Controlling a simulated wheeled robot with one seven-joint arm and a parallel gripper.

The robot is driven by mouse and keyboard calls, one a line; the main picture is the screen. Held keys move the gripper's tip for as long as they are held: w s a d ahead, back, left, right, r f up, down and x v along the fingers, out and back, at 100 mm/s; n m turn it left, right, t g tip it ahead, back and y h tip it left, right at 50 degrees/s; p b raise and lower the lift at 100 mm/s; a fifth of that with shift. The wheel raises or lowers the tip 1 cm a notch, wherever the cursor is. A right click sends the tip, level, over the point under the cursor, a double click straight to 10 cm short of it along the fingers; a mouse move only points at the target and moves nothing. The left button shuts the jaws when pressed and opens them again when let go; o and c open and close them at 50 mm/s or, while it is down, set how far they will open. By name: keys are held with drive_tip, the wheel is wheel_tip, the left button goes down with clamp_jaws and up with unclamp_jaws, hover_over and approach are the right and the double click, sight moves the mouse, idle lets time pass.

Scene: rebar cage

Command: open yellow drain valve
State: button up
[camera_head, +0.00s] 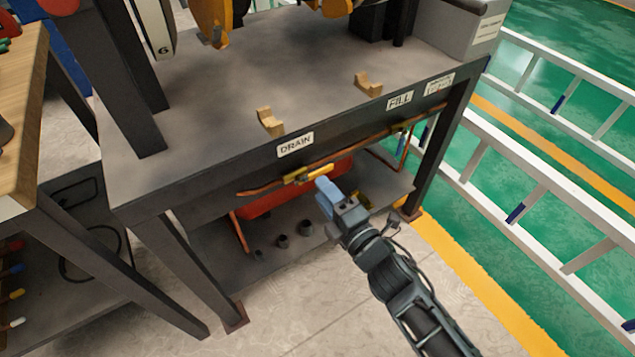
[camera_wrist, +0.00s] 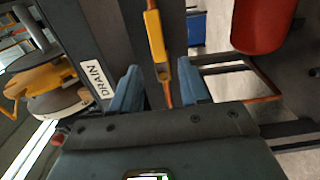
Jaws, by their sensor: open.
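The yellow drain valve handle (camera_head: 308,175) lies along a copper pipe (camera_head: 262,189) under the bench's front edge, below the DRAIN label (camera_head: 295,145). In the wrist view the yellow handle (camera_wrist: 154,38) is a long bar ahead of the fingers, with its lower end close to the gap between them. My gripper (camera_head: 326,189) has blue fingertips and is just in front of and slightly below the handle. In the wrist view my gripper (camera_wrist: 158,84) is open, its fingers apart with nothing held. I see no contact with the handle.
The dark bench (camera_head: 230,85) stands above, with two wooden cradles on top and a FILL label (camera_head: 399,100) to the right. A red cylinder (camera_wrist: 262,22) lies beneath, above a lower shelf. White ladder-like rails (camera_head: 540,180) stand at right. Floor in front is clear.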

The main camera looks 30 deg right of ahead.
drive_tip(key=shift+s, duration=1.7)
drive_tip(key=s+a+r+m+g, duration=0.1)
drive_tip(key=s+r+m, duration=0.25)
drive_tip(key=s, duration=0.55)
drive_tip(key=s+a+r+m, duration=0.1)
drive_tip(key=s+r+m, duration=0.1)
drive_tip(key=s+m, duration=0.45)
drive_tip(key=s+a+r+m+g, duration=0.1)
drive_tip(key=s+r+m, duration=0.15)
drive_tip(key=s, duration=0.75)
drive_tip(key=s+r+m+p, duration=0.2)
drive_tip(key=s+r+p, duration=0.1)
drive_tip(key=r+p, duration=0.4)
drive_tip(key=s+r+m+g+p, duration=0.1)
drive_tip(key=s+r+m+p, duration=0.2)
drive_tip(key=r, duration=0.9)
drive_tip(key=p, duration=0.3)
drive_tip(key=shift+r+m+p, duration=0.35)
drive_tip(key=shift+p, duration=0.05)
drive_tip(key=shift+d, duration=0.15)
